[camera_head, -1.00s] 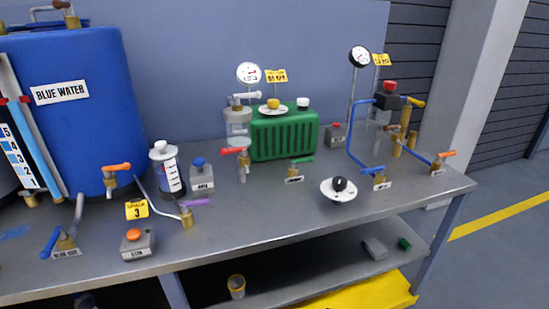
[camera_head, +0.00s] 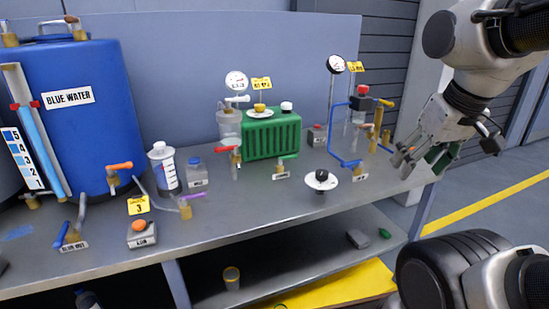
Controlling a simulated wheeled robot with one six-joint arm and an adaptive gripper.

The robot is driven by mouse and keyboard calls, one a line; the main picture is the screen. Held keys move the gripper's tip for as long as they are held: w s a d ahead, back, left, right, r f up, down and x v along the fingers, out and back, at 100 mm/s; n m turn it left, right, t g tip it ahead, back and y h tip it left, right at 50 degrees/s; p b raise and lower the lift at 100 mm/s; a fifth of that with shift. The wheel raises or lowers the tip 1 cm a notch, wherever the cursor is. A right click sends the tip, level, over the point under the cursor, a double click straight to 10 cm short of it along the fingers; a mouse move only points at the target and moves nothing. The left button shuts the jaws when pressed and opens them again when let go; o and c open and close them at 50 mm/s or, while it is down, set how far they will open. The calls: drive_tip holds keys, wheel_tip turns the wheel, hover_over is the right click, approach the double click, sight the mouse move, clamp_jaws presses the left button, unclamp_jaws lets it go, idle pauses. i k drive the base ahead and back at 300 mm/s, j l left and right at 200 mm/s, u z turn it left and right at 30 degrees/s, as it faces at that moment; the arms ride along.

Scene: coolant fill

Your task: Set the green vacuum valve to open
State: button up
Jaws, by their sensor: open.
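The green vacuum valve (camera_head: 281,167) is a small brass valve on the bench top, in front of the green ribbed pump (camera_head: 272,136). A small white label lies at its foot. Its green handle is hard to tell from the green pump behind it, so its angle is unclear. My gripper (camera_head: 418,160) is open and empty, near the right end of the bench. It is well to the right of the valve and apart from it.
A blue tap with pipe (camera_head: 342,145) and brass pipes (camera_head: 378,117) stand between my gripper and the valve. A round white dial with black knob (camera_head: 320,180) sits in front. A red-handled valve (camera_head: 234,152) is to the left. The front bench top is mostly clear.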

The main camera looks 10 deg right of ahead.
sight(294, 156)
drive_tip(key=i+l, duration=0.8)
